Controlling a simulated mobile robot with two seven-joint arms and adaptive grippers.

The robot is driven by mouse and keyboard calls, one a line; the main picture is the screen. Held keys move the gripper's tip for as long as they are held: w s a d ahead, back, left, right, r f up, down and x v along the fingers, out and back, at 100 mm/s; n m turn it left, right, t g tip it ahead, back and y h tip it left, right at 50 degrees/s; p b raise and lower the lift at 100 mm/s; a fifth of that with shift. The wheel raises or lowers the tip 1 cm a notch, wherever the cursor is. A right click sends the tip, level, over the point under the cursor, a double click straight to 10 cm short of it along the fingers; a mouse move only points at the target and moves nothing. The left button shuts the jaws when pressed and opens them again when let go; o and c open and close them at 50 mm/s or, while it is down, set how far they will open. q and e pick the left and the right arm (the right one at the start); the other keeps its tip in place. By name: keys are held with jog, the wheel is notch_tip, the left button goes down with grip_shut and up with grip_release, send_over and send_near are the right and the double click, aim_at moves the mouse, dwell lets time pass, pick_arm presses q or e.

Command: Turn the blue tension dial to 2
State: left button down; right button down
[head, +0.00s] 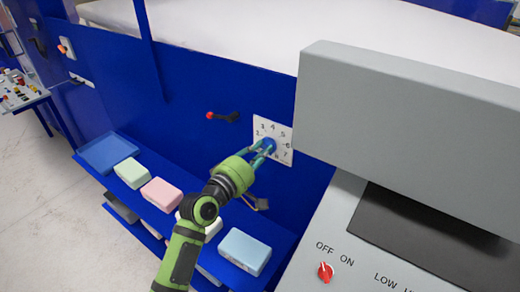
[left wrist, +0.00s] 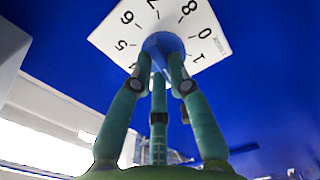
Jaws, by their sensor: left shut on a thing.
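The blue tension dial (head: 269,146) sits at the middle of a white numbered plate (head: 284,155) on the blue panel. In the left wrist view the dial (left wrist: 163,44) shows between my fingertips, with the plate (left wrist: 208,48) behind it. My left gripper (head: 263,151) reaches up to the dial, and its fingers are shut on it. In the left wrist view the gripper (left wrist: 163,80) has its fingers around the dial. The fingers cover part of the dial and some of the numbers. I cannot tell which number the dial points to. My right gripper is not in view.
A grey machine head (head: 400,110) stands close right of the dial. A black lever with a red tip (head: 223,115) sticks out left of the plate. Foam blocks, including a pink one (head: 161,194) and a light blue one (head: 245,250), lie on the shelf below. A red switch (head: 325,272) is lower right.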

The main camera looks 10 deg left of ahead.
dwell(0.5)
pick_arm(q)
jog(key=c, duration=1.2)
grip_release()
jog(key=v, duration=1.2)
jog(key=shift+f, duration=0.1)
